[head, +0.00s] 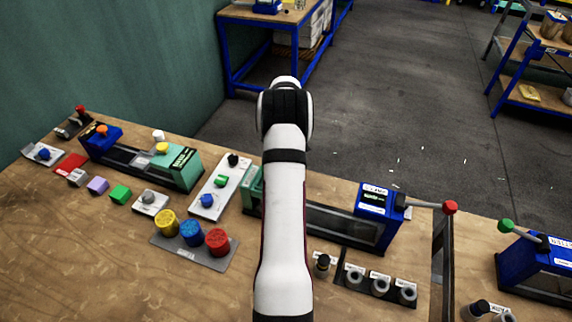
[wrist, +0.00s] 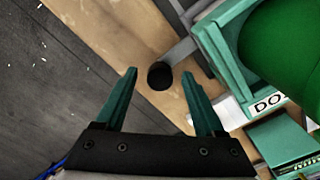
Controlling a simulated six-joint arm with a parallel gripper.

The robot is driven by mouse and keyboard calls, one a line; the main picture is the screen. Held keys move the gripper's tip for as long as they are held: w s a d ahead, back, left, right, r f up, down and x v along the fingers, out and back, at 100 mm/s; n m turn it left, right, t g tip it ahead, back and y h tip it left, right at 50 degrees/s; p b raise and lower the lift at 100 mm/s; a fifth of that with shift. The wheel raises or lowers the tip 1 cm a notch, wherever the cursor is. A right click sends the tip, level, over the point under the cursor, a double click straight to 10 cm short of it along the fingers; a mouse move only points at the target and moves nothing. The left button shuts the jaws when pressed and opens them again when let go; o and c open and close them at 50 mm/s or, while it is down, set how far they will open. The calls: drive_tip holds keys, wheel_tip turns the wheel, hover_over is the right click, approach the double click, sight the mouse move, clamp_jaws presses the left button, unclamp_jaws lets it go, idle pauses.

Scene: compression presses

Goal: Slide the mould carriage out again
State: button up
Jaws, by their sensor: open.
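In the wrist view my gripper (wrist: 160,74) is open, with its two green fingers apart. A round black knob (wrist: 160,76) shows between the fingertips, and I see no finger touching it. A grey bar (wrist: 182,52) lies beside the knob and runs toward a green block (wrist: 222,52), which seems to be the carriage; whether they join is unclear. A large green round body (wrist: 288,42) covers part of that block. In the head view my arm hides the gripper and part of the middle press, whose green end (head: 252,188) and blue end (head: 376,212) show.
Another press (head: 140,160) stands at left. Red, blue and yellow round pieces stand on a grey plate (head: 190,255). A red-knobbed lever (head: 449,207) sticks out right of the blue end. Small bottles stand in front of the middle press. Bare wood (head: 90,250) lies front left.

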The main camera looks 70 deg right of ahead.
clamp_jaws()
idle(0.3)
idle(1.1)
